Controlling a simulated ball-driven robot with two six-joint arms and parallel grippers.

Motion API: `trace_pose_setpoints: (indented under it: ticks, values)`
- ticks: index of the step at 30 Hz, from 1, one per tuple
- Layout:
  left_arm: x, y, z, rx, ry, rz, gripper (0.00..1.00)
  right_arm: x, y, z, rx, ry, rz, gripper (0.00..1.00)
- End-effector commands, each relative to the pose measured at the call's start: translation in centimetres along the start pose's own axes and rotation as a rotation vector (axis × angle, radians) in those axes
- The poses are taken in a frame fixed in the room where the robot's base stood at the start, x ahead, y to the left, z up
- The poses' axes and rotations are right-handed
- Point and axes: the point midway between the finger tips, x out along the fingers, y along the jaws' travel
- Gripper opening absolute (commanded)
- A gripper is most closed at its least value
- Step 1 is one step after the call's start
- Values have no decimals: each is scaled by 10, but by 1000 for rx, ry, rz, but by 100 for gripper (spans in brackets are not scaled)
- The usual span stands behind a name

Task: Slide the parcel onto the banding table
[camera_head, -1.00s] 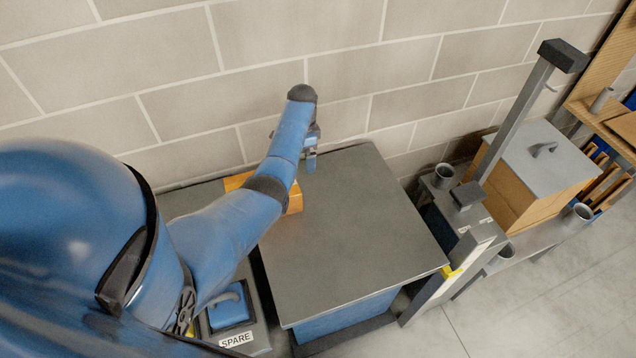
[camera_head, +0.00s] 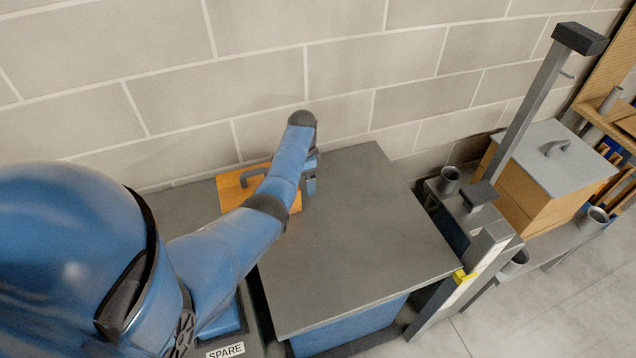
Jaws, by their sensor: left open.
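An orange-brown flat-topped block (camera_head: 232,192) with a dark handle, which may be the parcel, lies at the left back edge of a wide grey tabletop (camera_head: 350,250). I cannot tell for sure which surface is the banding table; the grey top stands on a blue base. My left arm reaches across the block and hides part of it. My left gripper (camera_head: 311,180) is open, just right of the block, over the back left of the grey top. Its fingers are partly hidden, and I cannot tell whether they touch anything. My right gripper is not in view.
A block wall (camera_head: 260,80) stands close behind. At right are a tilted grey post (camera_head: 530,105), grey cups (camera_head: 450,178) and a tan box (camera_head: 520,195) with a grey lid. A "SPARE" label (camera_head: 226,351) shows at the bottom. Most of the grey top is bare.

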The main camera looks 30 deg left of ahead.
Motion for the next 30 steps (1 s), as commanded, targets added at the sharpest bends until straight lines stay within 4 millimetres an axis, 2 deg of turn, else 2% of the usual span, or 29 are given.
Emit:
trace_pose_setpoints:
  ticks: [4,16,30]
  values:
    - [6,0,0,0,0,0,100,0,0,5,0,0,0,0]
    - [6,0,0,0,0,0,100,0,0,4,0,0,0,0]
    - [5,0,19,0,-1,1,100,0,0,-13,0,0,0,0]
